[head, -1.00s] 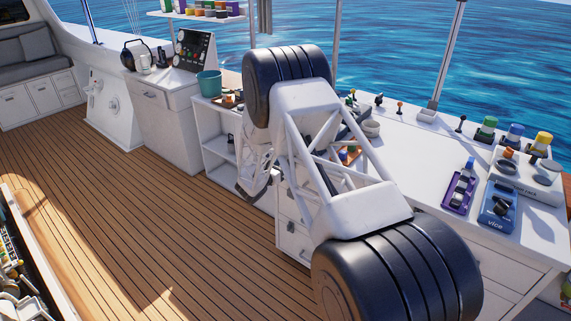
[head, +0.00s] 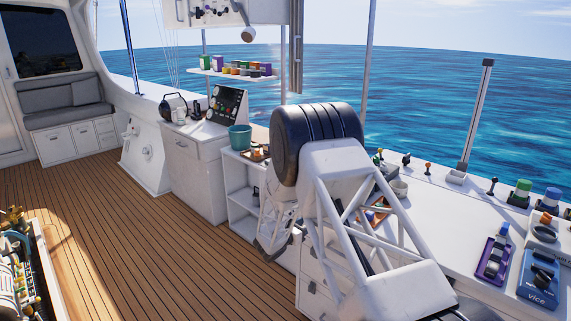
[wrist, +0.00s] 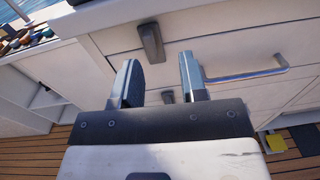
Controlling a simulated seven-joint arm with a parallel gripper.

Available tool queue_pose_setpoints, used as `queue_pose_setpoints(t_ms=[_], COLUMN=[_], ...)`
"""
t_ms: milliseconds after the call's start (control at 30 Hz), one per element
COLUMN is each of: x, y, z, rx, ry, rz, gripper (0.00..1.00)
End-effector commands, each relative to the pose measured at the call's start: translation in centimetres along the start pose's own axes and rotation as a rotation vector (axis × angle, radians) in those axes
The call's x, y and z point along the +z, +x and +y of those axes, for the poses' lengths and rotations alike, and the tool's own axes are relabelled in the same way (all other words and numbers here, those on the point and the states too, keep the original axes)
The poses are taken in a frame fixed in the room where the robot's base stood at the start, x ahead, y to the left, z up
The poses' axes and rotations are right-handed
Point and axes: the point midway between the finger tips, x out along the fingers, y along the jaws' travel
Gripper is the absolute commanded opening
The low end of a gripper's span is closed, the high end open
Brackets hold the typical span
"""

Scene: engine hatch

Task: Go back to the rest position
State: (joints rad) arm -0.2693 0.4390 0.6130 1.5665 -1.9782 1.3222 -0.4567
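My gripper (wrist: 160,82) shows in the wrist view with its two fingers apart and nothing between them. It faces the white drawer fronts (wrist: 228,55) of the counter, which carry a dark latch (wrist: 151,42) and a grey bar handle (wrist: 250,74). In the head view my arm stands folded in front of the counter (head: 455,215); the gripper itself is hidden behind the arm links there.
The blue vice (head: 540,280) and a purple holder (head: 493,258) sit on the counter at right. A teal bucket (head: 240,137) stands further left. The engine hatch (head: 22,270) is at lower left. The wooden deck (head: 150,235) between is clear.

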Motion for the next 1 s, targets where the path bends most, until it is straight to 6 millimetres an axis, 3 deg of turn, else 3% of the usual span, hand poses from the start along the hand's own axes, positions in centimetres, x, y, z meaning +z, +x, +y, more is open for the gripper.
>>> queue_pose_setpoints(t_ms=[167,467,1000], x=[3.8,10.7,20.6], y=[0.3,-0.1,-4.3], z=[-2.8,-9.5,-22.1], rx=[-0.083,-0.268,-0.589], ry=[0.076,0.253,0.611], rz=[0.038,0.128,0.286], gripper=[0.39,0.39,0.39])
